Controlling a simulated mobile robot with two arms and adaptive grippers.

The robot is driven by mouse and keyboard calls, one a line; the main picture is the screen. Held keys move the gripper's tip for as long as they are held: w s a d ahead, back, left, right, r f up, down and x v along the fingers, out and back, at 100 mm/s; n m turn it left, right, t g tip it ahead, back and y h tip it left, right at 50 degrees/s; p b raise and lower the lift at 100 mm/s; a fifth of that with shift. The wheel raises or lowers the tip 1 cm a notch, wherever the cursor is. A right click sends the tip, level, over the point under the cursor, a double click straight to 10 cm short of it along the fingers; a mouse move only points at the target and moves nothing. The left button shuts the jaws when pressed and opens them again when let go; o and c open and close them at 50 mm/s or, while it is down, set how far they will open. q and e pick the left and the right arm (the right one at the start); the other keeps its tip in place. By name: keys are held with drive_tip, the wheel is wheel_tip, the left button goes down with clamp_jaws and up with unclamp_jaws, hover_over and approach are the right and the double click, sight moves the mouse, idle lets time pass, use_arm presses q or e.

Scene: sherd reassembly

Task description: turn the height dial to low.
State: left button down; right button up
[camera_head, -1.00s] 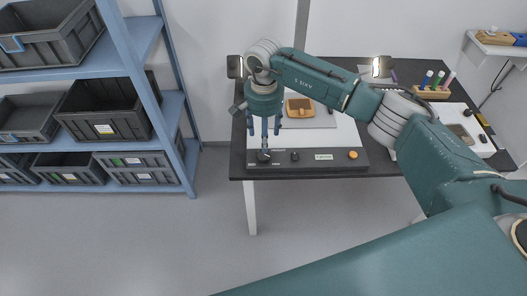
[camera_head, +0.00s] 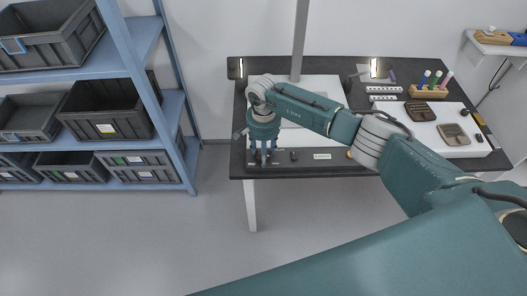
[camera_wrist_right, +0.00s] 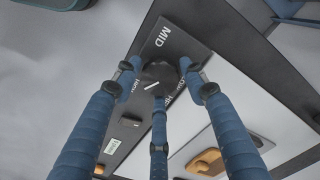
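The height dial (camera_wrist_right: 158,72) is a round black knob with a white pointer line, seen in the wrist view. The label MID stands beside it on the dark panel. Other labels, one apparently HIGH, are partly covered by my fingers. The pointer is turned away from MID, toward the partly covered labels. My right gripper (camera_wrist_right: 160,78) has its three blue fingers around the dial, tips close to its sides. I cannot tell whether they touch it. In the head view my right gripper (camera_head: 263,156) hides most of the dial at the front left of the dark bench. My left gripper is not in view.
A blue shelf (camera_head: 180,120) with grey crates stands left.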

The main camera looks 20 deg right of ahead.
drive_tip(key=c, duration=0.6)
